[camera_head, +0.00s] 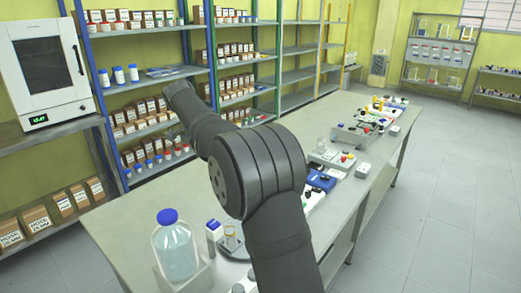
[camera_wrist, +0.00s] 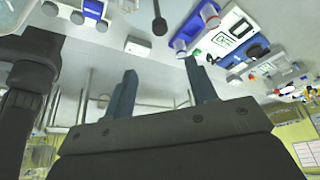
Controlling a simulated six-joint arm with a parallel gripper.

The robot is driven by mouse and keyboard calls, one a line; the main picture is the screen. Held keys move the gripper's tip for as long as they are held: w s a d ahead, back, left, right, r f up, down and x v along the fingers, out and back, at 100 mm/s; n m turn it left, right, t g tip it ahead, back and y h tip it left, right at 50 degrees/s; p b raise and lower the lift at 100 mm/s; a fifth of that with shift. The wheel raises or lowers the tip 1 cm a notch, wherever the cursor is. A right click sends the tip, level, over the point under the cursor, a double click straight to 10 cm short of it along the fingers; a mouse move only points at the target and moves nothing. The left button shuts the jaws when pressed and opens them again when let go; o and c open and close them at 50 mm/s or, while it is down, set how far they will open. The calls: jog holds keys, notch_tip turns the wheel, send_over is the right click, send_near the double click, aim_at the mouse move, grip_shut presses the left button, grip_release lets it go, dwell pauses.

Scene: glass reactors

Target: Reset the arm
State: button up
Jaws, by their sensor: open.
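My gripper (camera_wrist: 164,78) shows in the wrist view with its two dark blue-grey fingers apart and nothing between them. Behind the fingers the bench top (camera_wrist: 160,65) and the floor show, with the scene turned upside down. In the head view my dark arm reaches from the bottom middle up and left over the bench (camera_head: 350,105), towards the shelves. My gripper cannot be made out there.
A clear bottle with a blue cap (camera_head: 174,250) stands at the bench's near left. A blue device (camera_head: 321,181) and several other instruments line the right side. Shelves with boxes (camera_head: 130,155) and a white oven (camera_head: 45,68) stand at left. The right floor is clear.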

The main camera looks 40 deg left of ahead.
jog(key=shift+f, duration=0.1)
jog(key=x, duration=1.7)
jog(key=shift+w+d+f, duration=0.1)
jog(key=shift+w, duration=0.1)
jog(key=v, duration=1.7)
jog(key=x, duration=1.6)
jog(key=shift+w+d+f, duration=0.1)
jog(key=shift+f, duration=0.3)
jog(key=n+t+y, duration=0.1)
jog(key=n, duration=0.3)
jog(key=shift+d, duration=0.1)
jog(key=n+y, duration=0.2)
jog(key=n, duration=0.3)
jog(key=shift+d, duration=0.1)
